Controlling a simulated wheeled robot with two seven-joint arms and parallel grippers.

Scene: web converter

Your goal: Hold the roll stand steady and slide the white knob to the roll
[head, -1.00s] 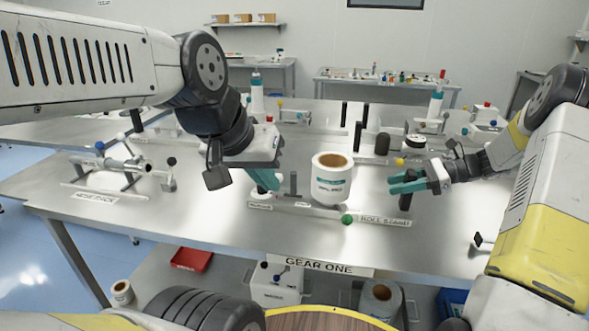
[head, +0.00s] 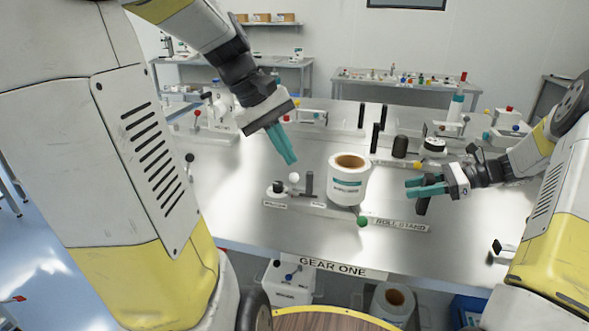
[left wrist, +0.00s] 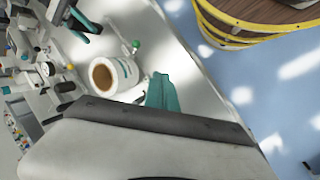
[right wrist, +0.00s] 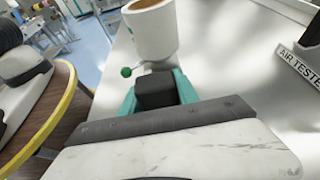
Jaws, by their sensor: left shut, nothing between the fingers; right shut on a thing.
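The roll stand (head: 322,211) is a low base with a "ROLL STAND" label, lying along the table's front. A white paper roll (head: 347,190) stands on it; it also shows in the left wrist view (left wrist: 125,75). The white knob (head: 294,177) is to the roll's left, beside a grey upright plate (head: 309,184). My left gripper (head: 292,162) is shut and empty, pointing down just above the knob in the picture; contact cannot be told. My right gripper (head: 410,188) is shut on a black post (right wrist: 155,90) right of the roll.
A green ball knob (head: 362,221) projects at the stand's front. A dark knob (head: 278,187) is at its left end. Black posts and a black cylinder (head: 400,147) stand behind the roll. The table left of the stand is mostly clear.

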